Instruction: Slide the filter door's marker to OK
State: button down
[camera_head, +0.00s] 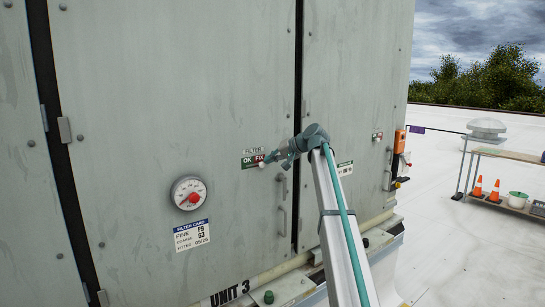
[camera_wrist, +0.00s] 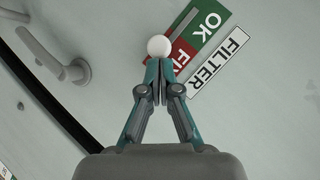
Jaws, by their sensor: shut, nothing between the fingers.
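The filter door (camera_head: 150,90) is a large grey panel with a FILTER label (camera_head: 253,150) above a green and red OK/FIX plate (camera_head: 247,162). The plate also shows in the wrist view (camera_wrist: 197,37), turned at an angle, with a slot along it. The marker is a white round knob (camera_wrist: 158,46) at the red FIX end of the plate; it shows small in the head view (camera_head: 262,165). My gripper (camera_wrist: 160,66) is shut and empty, with its fingertips right at the knob's edge. I cannot tell whether they touch it. The fingers partly cover the red FIX part.
A door handle (camera_wrist: 52,50) is close to the left of my gripper in the wrist view. A round gauge (camera_head: 188,193) and a filter card (camera_head: 191,235) are on the door at lower left. A shelf with cones (camera_head: 494,190) stands far right on the white roof.

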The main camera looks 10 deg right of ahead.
jog(key=s+a, duration=0.1)
jog(key=a+b, duration=0.1)
jog(key=a, duration=0.1)
jog(key=s+a, duration=0.1)
jog(key=a, duration=0.1)
jog(key=shift+s+a, duration=0.1)
jog(key=shift+s, duration=0.2)
jog(key=shift+w, duration=0.1)
jog(key=shift+r, duration=0.1)
jog(key=shift+d+r, duration=0.2)
jog(key=shift+d, duration=0.1)
jog(key=w+d+r+b+v, duration=0.1)
jog(key=b+v, duration=0.1)
jog(key=v, duration=1)
jog(key=shift+w+b, duration=0.3)
jog(key=shift+b, duration=0.1)
